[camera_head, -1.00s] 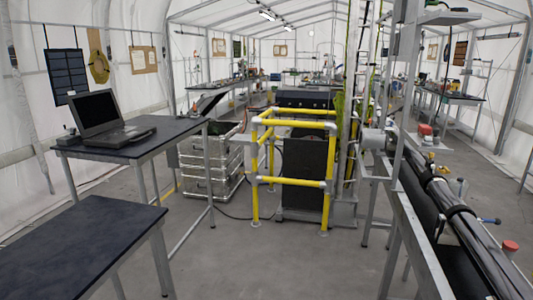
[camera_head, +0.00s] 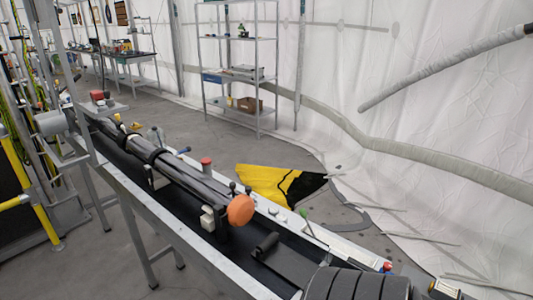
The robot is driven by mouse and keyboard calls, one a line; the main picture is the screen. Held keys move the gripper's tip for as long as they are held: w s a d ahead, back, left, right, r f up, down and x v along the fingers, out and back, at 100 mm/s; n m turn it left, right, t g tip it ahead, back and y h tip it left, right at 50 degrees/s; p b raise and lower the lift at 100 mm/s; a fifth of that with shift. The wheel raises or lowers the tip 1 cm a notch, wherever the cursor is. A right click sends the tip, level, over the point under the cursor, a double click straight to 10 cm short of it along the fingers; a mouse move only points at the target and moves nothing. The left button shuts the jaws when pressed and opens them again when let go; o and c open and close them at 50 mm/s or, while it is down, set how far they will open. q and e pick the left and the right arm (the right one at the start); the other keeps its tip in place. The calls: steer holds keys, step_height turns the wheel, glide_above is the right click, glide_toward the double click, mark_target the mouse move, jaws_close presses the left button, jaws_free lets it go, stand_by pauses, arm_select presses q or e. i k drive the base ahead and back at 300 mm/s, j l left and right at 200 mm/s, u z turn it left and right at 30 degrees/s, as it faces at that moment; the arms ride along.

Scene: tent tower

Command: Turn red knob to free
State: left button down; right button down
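A red-topped knob (camera_head: 206,162) stands upright on the right rim of the long bench trough, beside the dark tube assembly (camera_head: 185,172). A smaller red knob or button (camera_head: 388,267) shows low at the right, near the trough's near end. A red part (camera_head: 98,95) sits on a small grey platform at the far end. I cannot tell from the markings which one has a free position. Neither of my grippers is in view.
The long metal bench (camera_head: 150,208) runs from far left to near right. An orange disc (camera_head: 241,210) caps the tube's near end. Metal shelves (camera_head: 239,60) stand behind.

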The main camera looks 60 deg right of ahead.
mark_target(388, 265)
steer(key=j+z, duration=0.1)
steer(key=z, duration=2.85)
steer(key=k+l+u, duration=0.1)
steer(key=u, duration=0.3)
steer(key=k+u, duration=0.15)
steer(key=u, duration=0.2)
steer(key=k+u, duration=0.15)
steer(key=u, duration=0.25)
